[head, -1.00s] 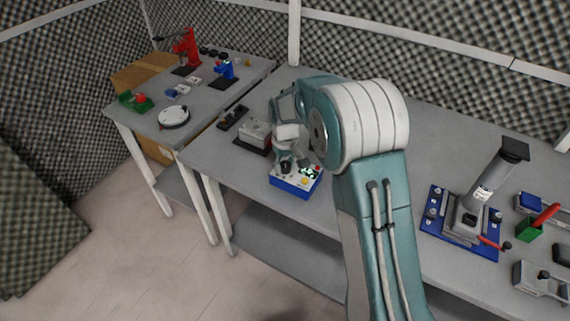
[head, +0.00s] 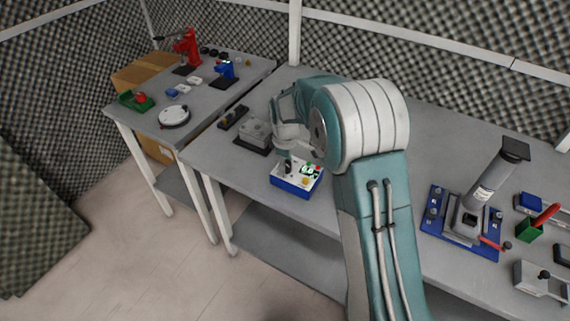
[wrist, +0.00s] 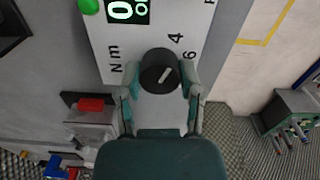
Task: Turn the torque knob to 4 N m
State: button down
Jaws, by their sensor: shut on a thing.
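The torque control box (head: 290,186) has a blue body and a white top, and stands near the front edge of the bench. Its black torque knob (wrist: 160,71) has a white pointer line tilted up and to the right, towards the 4 and 6 side of the dial. The printed "4", "6" and "N m" show on the white panel (wrist: 137,45). My gripper (wrist: 160,88) is shut on the knob, one finger on each side. A green-lit display (wrist: 128,10) is cut off at the top edge, with only part of its reading visible.
A grey device on a dark base (head: 255,134) stands just behind and left of the box. A blue-based press (head: 460,222) stands far right. The left table holds a red press (head: 187,50) and a white disc (head: 174,117). Bench around the box's front is clear.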

jog(key=c, duration=1.4)
grip_release()
jog(key=shift+s+f, duration=0.1)
jog(key=shift+f, duration=0.1)
jog(key=shift+c, duration=1.2)
grip_release()
jog(key=shift+r, duration=0.1)
jog(key=shift+r, duration=0.1)
jog(key=shift+r, duration=0.4)
notch_tip(320, 180, up, 11)
